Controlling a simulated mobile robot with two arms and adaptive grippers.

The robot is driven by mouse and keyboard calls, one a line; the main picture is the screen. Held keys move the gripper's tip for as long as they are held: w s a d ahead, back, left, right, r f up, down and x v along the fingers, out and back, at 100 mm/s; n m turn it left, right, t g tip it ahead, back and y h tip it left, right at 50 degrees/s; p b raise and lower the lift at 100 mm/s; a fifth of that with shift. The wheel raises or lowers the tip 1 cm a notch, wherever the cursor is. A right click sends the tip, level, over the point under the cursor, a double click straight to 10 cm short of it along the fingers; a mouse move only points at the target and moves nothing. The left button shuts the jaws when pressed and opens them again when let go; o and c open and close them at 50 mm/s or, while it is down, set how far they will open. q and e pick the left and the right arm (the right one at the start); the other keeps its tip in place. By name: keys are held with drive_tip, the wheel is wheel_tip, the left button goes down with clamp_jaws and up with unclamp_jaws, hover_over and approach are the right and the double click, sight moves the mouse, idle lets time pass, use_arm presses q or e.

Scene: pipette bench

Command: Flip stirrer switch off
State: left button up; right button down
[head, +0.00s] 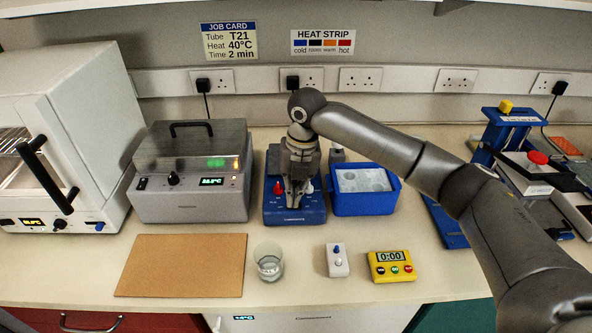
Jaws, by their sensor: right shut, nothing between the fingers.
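The blue stirrer base (274,213) stands at the middle of the bench, with a red knob (278,187) on its left and a white knob (309,186) on its right. My right gripper (294,202) points down over the front of it, between the two knobs. Its fingers are shut with nothing between them. The gripper hides the middle of the stirrer, so I cannot make out the switch or its position, nor whether the fingertips touch the panel. My left gripper is out of view.
A grey lidded heater (190,205) stands left of the stirrer and a blue tub (363,205) right of it. In front are a brown mat (182,265), a glass beaker (269,265), a small white switch box (337,262) and a yellow timer (391,266).

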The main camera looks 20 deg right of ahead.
sight(291, 212)
drive_tip(key=shift+a+f+p, duration=0.2)
drive_tip(key=shift+f+p, duration=0.15)
drive_tip(key=shift+f, duration=1.3)
drive_tip(key=shift+a+f, duration=0.1)
drive_tip(key=shift+f, duration=0.05)
drive_tip(key=shift+p, duration=0.35)
